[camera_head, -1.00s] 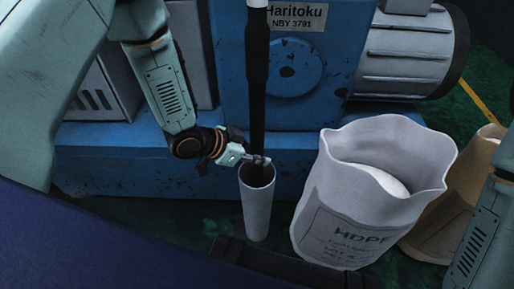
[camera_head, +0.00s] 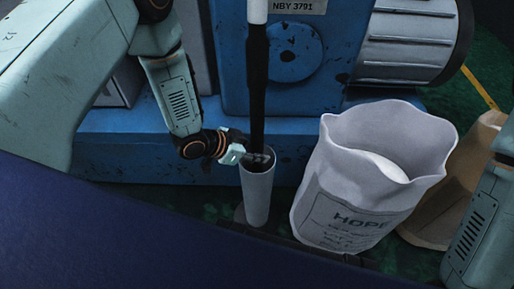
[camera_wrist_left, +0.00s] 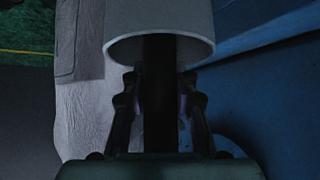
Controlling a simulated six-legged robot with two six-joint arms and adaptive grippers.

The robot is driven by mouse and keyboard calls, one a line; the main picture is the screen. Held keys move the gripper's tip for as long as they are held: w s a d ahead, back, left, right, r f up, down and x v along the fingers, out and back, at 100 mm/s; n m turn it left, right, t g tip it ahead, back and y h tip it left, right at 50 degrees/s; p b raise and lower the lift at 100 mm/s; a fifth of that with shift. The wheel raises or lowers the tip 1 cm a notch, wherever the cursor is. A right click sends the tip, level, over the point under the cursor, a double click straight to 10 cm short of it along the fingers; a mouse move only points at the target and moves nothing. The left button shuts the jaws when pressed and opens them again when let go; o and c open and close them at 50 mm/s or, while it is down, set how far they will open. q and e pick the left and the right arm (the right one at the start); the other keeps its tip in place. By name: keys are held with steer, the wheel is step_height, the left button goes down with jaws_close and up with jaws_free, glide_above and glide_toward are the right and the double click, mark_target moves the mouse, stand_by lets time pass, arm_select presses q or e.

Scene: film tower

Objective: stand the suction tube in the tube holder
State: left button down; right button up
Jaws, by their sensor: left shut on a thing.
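The suction tube (camera_head: 257,90) is a long black tube with a white upper part. It stands about upright, and its lower end is hidden inside the tube holder (camera_head: 257,199), an upright light-grey cylinder on the floor. My left gripper (camera_head: 262,157) is shut on the tube at the holder's rim. In the left wrist view, the two fingers (camera_wrist_left: 160,105) lie on either side of the dark tube (camera_wrist_left: 160,120), with their tips at the holder's mouth (camera_wrist_left: 160,25). My right gripper is out of view; only part of that arm shows at the right edge.
An open white bag (camera_head: 350,200) of material stands close to the right of the holder. A brown bag (camera_head: 435,215) is behind it. A blue machine (camera_head: 325,60) on a blue base (camera_head: 115,150) stands behind the holder.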

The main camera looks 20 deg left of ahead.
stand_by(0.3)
arm_select(q)
steer(key=c, duration=1)
jaws_free()
steer(key=shift+o, duration=0.2)
steer(key=v, duration=1.2)
steer(key=shift+f, duration=0.1)
